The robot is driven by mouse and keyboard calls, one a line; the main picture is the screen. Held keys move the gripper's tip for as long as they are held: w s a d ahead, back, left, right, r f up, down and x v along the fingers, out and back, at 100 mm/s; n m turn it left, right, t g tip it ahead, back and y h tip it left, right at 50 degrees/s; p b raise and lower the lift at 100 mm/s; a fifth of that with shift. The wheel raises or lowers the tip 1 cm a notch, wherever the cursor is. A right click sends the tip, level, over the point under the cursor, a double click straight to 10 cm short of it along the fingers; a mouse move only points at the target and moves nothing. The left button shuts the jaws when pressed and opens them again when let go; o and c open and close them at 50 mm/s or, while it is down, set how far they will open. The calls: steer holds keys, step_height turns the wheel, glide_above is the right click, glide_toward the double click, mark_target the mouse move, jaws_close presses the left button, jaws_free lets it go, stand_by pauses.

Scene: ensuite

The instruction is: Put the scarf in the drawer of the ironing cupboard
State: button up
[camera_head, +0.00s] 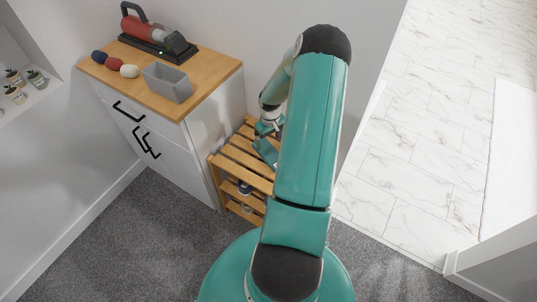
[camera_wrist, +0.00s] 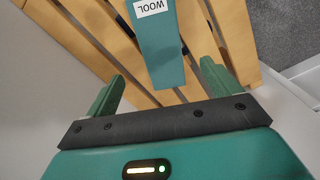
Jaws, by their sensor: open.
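The scarf (camera_wrist: 160,48) is a folded teal strip with a white WOOL label, lying on the slatted wooden rack (camera_head: 240,153). In the wrist view my gripper (camera_wrist: 162,72) is open, its two fingers on either side of the scarf's near end. Nothing is gripped, and I cannot tell how high the fingers are above the slats. In the head view my arm and gripper reach down over the rack, where similar teal makes scarf and gripper hard to separate. The white ironing cupboard (camera_head: 190,155) stands left of the rack. Its top drawer (camera_head: 115,98) looks shut, with a black handle.
On the wooden cupboard top are a red and black iron (camera_head: 150,30) on its stand, a grey bin (camera_head: 168,82) and several small balls (camera_head: 113,64). Shoes sit on the rack's lower shelves. Two lower doors (camera_head: 150,150) have black handles. Carpet (camera_head: 120,230) before the cupboard is clear.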

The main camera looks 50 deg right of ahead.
mark_target(270, 153)
step_height(270, 153, down, 8)
steer(key=shift+s+a+f, duration=0.1)
steer(key=shift+a+f, duration=0.05)
steer(key=shift+f, duration=0.05)
stand_by(0.3)
steer(key=c, duration=1.2)
steer(key=shift+r, duration=0.15)
